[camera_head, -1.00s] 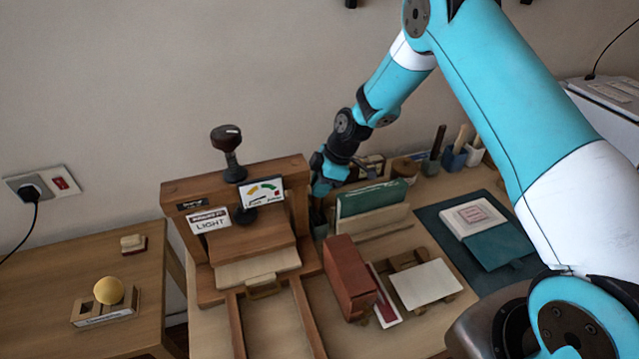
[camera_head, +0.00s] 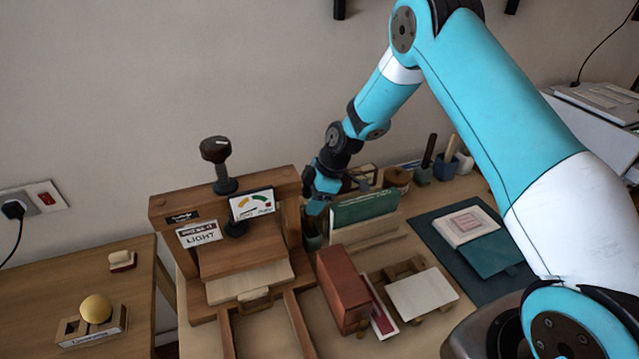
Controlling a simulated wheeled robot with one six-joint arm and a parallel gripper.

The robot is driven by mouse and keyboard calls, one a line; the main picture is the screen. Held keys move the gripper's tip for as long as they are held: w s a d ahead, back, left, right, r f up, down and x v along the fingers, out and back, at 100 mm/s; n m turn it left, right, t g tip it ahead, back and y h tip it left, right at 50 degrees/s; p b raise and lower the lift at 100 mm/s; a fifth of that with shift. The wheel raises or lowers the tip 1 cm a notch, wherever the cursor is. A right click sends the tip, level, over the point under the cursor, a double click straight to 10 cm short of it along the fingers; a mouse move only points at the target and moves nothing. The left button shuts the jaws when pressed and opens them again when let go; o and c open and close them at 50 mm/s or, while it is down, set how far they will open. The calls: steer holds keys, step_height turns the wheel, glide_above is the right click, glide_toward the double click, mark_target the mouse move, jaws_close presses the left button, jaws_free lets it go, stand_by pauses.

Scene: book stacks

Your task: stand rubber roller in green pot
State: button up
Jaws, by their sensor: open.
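My gripper (camera_head: 316,201) points down behind the press's right side, at the back of the bench. Its jaws are open, though small and partly dark here. A dark green pot (camera_head: 313,241) stands just below it, squeezed between the press and a green book. The pot's mouth and anything in it are hard to see behind the gripper. I cannot make out the rubber roller for certain; it may be hidden at the gripper or pot.
The wooden press (camera_head: 166,228) with its knob and gauge stands close left of the pot. The green book (camera_head: 364,208) is close right. A red-brown block (camera_head: 342,283) stands in front. Several small pots, including a blue one (camera_head: 446,164), hold tools at back right.

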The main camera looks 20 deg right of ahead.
steer(key=b+v, duration=0.3)
steer(key=v, duration=1.4)
